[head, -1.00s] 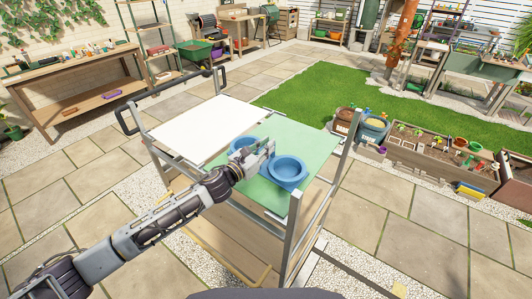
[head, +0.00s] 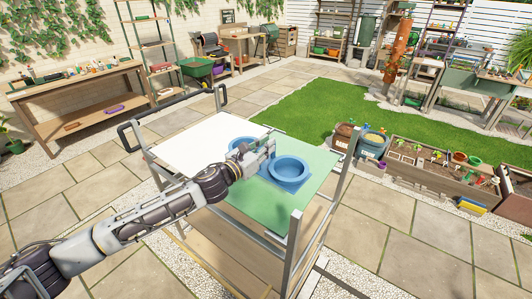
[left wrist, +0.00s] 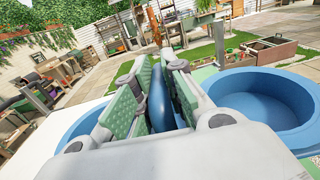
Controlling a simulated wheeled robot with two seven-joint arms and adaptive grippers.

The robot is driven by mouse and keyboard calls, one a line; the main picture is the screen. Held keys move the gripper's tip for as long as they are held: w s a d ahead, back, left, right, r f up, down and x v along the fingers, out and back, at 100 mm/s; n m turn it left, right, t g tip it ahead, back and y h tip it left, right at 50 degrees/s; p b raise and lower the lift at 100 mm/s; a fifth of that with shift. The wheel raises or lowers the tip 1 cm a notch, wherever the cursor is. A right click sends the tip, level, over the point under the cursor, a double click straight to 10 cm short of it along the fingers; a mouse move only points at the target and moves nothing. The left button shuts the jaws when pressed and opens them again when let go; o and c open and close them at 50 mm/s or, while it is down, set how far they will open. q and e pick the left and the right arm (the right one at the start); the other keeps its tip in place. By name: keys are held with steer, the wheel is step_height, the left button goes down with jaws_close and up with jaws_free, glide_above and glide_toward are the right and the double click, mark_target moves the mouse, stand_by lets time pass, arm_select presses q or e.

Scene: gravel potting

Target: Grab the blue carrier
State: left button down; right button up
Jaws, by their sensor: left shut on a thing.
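The blue carrier (head: 289,171) has two round cups joined in the middle and is over the cart top, near the line between its white and green halves. My left gripper (head: 268,147) reaches in from the left and is shut on the carrier's middle, between the two cups. In the left wrist view, the green-padded fingers (left wrist: 160,95) close around an upright blue handle part (left wrist: 161,98), with a blue cup (left wrist: 262,105) on the right and another on the left. Whether the carrier touches the cart top is hard to tell. My right gripper is not in view.
The cart (head: 296,222) has metal corner posts and a black push handle (head: 126,137) at the left. The white panel (head: 190,143) is bare.

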arm_select(q)
steer(key=shift+r, duration=0.85)
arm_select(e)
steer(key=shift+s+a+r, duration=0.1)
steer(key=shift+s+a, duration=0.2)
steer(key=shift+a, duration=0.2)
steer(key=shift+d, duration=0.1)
